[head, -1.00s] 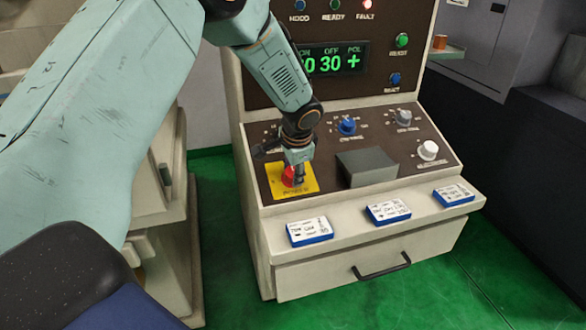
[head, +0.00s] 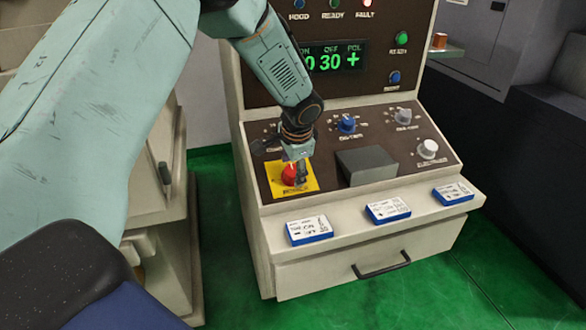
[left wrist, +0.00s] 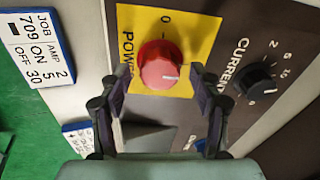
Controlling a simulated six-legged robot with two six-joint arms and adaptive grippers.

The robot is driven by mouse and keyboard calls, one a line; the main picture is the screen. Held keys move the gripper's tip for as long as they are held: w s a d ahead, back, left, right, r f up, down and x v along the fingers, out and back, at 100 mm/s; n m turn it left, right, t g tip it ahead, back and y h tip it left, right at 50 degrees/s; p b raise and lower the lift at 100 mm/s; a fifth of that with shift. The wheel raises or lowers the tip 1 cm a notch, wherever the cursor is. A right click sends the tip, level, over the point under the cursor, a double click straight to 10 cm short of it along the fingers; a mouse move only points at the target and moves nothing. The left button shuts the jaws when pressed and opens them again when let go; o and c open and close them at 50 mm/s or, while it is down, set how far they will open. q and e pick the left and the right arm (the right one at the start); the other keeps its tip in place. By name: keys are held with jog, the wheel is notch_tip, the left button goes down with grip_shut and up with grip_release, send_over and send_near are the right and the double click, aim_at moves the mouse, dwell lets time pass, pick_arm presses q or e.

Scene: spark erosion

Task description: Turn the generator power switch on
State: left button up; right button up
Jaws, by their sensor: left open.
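The generator power switch (head: 288,173) is a red rotary knob on a yellow plate (head: 307,185), at the lower left of the sloped panel. It also shows in the left wrist view (left wrist: 160,66), with a short white mark on its face toward the right. A "0" and a short stroke are printed on the plate above it there. My left gripper (head: 300,178) is at the knob, pointing down at the panel. In the left wrist view the open fingers (left wrist: 160,78) stand on either side of the knob, with visible gaps. My right gripper is not in view.
A dark grey block (head: 367,166) rises from the panel right of the gripper. A blue knob (head: 347,124) and a white knob (head: 428,149) are on the panel. Several blue-edged cards, one the left card (head: 309,229), lie on the front ledge. The display (head: 333,60) glows green.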

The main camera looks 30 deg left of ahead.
pick_arm(q)
jog(key=v, duration=1.1)
dwell(0.3)
